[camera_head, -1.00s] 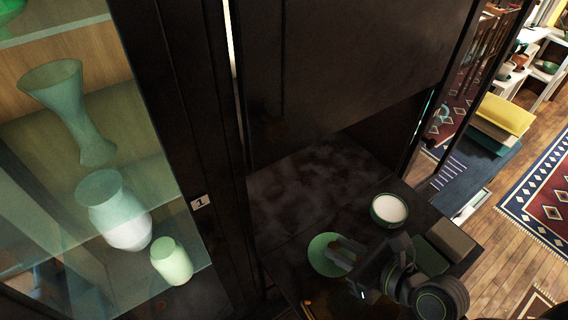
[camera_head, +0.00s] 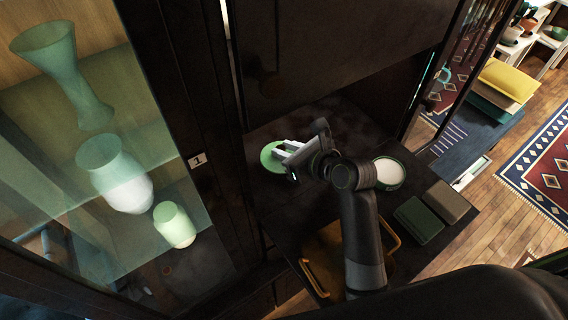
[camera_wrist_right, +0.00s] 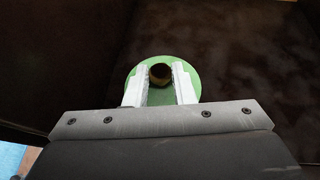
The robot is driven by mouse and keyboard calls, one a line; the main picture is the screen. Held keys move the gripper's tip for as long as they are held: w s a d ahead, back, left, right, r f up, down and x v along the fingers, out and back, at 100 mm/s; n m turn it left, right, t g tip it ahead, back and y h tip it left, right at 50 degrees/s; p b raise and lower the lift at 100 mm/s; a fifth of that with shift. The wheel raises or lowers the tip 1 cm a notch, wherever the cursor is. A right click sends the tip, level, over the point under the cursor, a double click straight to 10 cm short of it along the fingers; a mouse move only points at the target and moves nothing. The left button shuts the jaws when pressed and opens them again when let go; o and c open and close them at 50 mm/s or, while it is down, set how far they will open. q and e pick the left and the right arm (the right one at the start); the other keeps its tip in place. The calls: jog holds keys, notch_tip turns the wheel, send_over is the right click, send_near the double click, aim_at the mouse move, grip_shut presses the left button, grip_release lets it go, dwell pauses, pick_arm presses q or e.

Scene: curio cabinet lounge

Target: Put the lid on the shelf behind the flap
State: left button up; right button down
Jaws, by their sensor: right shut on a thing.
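The lid (camera_head: 268,158) is a flat green disc with a dark round knob (camera_wrist_right: 159,72). My right gripper (camera_head: 284,151) is shut on the knob, and its two pale fingers stand on either side of it in the wrist view (camera_wrist_right: 159,80). The lid is at the left of the dark shelf surface (camera_head: 310,118), near the lower edge of the flap. I cannot tell whether it touches the surface. The flap (camera_head: 330,50) is a large dark panel above the opening, with a gap below it. The shelf's far part is in shadow. My left gripper is not in view.
A green-rimmed bowl with a white inside (camera_head: 388,174) stands right of my right wrist. A green box (camera_head: 418,220) and a brown box (camera_head: 447,201) lie nearer the right edge. A yellow-framed thing (camera_head: 318,272) is at the front. Glass-fronted shelves with vases (camera_head: 115,172) stand left.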

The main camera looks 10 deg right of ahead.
jog(key=shift+w+a+f, duration=0.1)
jog(key=shift+w+f, duration=0.15)
jog(key=shift+f, duration=0.3)
jog(key=shift+w+a+f, duration=0.1)
jog(key=shift+w+f, duration=0.15)
jog(key=shift+f, duration=0.3)
jog(key=shift+s+f, duration=0.15)
jog(key=shift+f, duration=0.4)
notch_tip(320, 180, down, 3)
jog(key=shift+f, duration=0.15)
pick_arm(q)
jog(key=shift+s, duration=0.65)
pick_arm(e)
jog(key=shift+w+f, duration=0.2)
jog(key=shift+w, duration=0.05)
jog(key=shift+f, duration=0.1)
jog(key=c, duration=1.2)
grip_release()
jog(key=shift+c, duration=0.2)
